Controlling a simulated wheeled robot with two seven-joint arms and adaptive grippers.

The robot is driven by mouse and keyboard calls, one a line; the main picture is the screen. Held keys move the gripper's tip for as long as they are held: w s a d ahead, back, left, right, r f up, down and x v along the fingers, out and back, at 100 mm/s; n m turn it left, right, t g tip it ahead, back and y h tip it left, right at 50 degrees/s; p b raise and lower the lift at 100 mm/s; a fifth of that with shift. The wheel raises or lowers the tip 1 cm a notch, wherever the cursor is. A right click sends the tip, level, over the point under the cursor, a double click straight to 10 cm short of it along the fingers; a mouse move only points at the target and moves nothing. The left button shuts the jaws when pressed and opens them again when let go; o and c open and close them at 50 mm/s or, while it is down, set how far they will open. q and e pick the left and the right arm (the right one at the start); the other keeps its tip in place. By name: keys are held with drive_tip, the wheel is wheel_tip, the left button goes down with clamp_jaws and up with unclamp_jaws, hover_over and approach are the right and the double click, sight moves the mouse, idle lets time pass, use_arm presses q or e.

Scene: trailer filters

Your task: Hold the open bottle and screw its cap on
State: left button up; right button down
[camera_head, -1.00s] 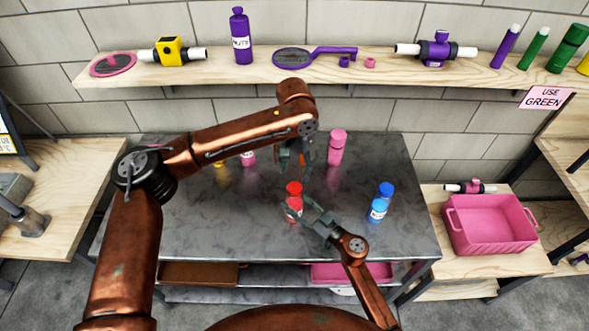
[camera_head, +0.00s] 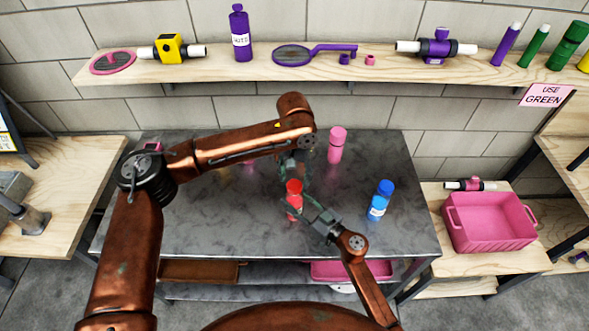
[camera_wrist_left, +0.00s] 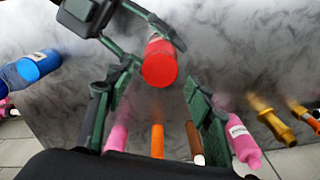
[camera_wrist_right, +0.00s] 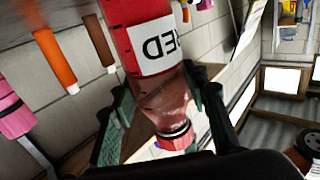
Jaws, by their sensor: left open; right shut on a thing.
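The red bottle (camera_head: 296,211) is upright above the table's front middle, its red cap (camera_head: 294,187) at its top. My right gripper (camera_head: 302,205) is shut on the bottle. The bottle's lettered label (camera_wrist_right: 160,45) and clear shoulder (camera_wrist_right: 160,100) show in the right wrist view. My left gripper (camera_head: 296,165) is above and behind the cap, and open. In the left wrist view the cap's round top (camera_wrist_left: 160,70) lies ahead, between the line of the two spread fingers (camera_wrist_left: 158,115). I cannot tell how tightly the cap sits.
A blue bottle (camera_head: 378,207) stands to the right on the grey table (camera_head: 225,225), and a pink bottle (camera_head: 337,150) behind. Several more bottles show in the left wrist view, including a brass-coloured one (camera_wrist_left: 277,127). A pink crate (camera_head: 490,240) is farther right; a wooden shelf (camera_head: 230,70) runs behind.

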sight(295, 185)
use_arm(q)
drive_tip(key=shift+f, duration=1.65)
drive_tip(key=shift+c, duration=0.5)
drive_tip(key=c, duration=1.1)
drive_tip(key=m, duration=0.7)
drive_tip(key=shift+d, duration=0.1)
drive_tip(key=shift+c, duration=0.2)
drive_tip(key=m, duration=0.3)
drive_tip(key=shift+m, duration=0.4)
drive_tip(key=m, duration=0.3)
drive_tip(key=shift+m, duration=0.4)
drive_tip(key=o, duration=1.3)
